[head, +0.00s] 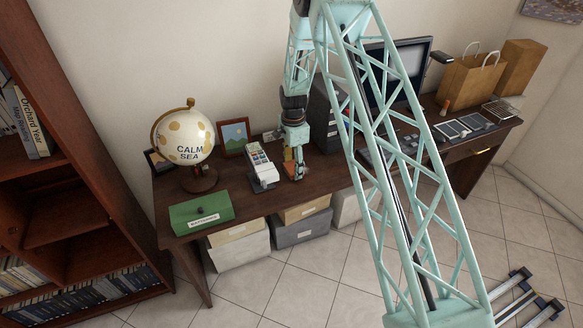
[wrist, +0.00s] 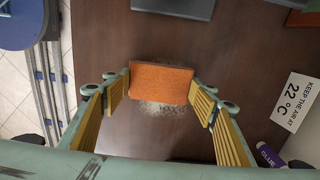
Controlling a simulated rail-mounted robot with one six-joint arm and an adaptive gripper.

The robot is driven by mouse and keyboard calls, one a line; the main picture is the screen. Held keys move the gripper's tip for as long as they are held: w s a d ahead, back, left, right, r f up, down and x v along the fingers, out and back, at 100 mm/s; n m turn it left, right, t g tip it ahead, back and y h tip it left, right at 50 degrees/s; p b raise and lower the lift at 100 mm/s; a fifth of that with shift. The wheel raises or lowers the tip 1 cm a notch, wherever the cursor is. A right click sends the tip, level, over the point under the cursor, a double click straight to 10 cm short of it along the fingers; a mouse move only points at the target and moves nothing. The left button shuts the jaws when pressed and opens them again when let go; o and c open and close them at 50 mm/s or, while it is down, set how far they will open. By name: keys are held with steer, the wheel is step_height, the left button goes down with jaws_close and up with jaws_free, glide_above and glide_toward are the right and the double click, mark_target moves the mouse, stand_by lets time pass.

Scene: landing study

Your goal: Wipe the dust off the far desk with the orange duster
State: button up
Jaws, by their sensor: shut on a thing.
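My gripper (wrist: 160,86) is shut on the orange duster (wrist: 160,80), with one yellow-padded finger at each side of the block. A patch of grey dust (wrist: 165,108) lies on the dark wood desk (wrist: 105,30), showing at the duster's near edge in the wrist view. The duster hides whatever is under it, and I cannot tell whether it touches the desk. In the head view, my gripper (head: 295,166) is low over the dark desk (head: 325,168) against the wall, right of the card terminal. The dust cannot be made out there.
A card terminal (head: 262,168), a picture frame (head: 234,138), a globe (head: 188,138) and a green box (head: 201,211) stand left of my gripper. A temperature sign (wrist: 297,101) and a glue stick (wrist: 269,157) are at the right in the wrist view. Paper bags (head: 470,82) stand far right.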

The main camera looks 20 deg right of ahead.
mark_target(308, 168)
steer(key=shift+w+d+f, duration=0.1)
steer(key=shift+d, duration=0.8)
steer(key=shift+w+d+b, duration=0.2)
steer(key=shift+d+b, duration=0.1)
steer(key=shift+d, duration=1)
steer(key=shift+d, duration=0.15)
steer(key=shift+w+d+f, duration=0.1)
steer(key=shift+w+d, duration=0.05)
steer(key=shift+d, duration=0.95)
steer(key=shift+d+b, duration=0.1)
steer(key=shift+b, duration=0.25)
steer(key=shift+a+r, duration=0.15)
steer(key=shift+a, duration=0.55)
steer(key=shift+a+r, duration=0.1)
steer(key=shift+a, duration=0.55)
